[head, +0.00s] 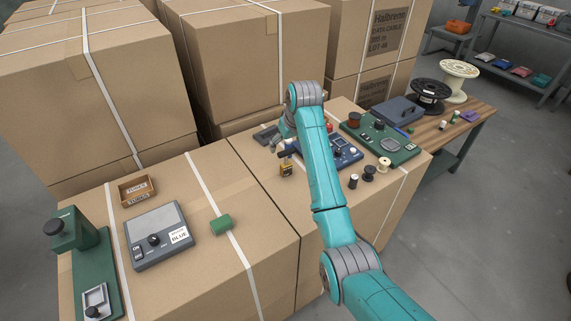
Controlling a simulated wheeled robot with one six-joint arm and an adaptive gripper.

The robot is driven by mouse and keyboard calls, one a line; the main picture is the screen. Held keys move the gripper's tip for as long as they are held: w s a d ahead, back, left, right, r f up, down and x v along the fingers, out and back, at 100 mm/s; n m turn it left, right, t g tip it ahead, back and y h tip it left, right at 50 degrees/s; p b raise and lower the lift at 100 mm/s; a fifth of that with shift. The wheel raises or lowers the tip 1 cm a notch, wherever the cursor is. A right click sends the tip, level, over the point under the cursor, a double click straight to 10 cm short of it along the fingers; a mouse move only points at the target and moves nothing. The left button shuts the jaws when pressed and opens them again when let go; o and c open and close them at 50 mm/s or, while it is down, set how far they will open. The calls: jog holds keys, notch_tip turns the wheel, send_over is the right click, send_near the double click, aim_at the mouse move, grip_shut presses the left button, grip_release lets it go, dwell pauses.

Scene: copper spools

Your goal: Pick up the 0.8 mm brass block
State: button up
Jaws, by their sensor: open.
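A small brass-coloured block (287,170) with dark markings stands on the cardboard box top, left of my arm. Its markings are too small to read. My gripper (286,153) is just above and behind the block in the picture. It is small and partly hidden by my arm, and it is open. I cannot tell whether the fingers touch the block.
A blue device (345,153) and a green device (390,147) stand to the right, with small spools (369,173) in front. A grey BLUE-labelled box (158,238), green block (221,224) and open carton (136,190) are left. Tall boxes stand behind.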

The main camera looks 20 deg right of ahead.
aim_at(286, 151)
jog(key=shift+d+x, duration=0.2)
jog(key=shift+x, duration=1.2)
jog(key=shift+d+x, duration=0.2)
jog(key=shift+x, duration=1.15)
grip_shut()
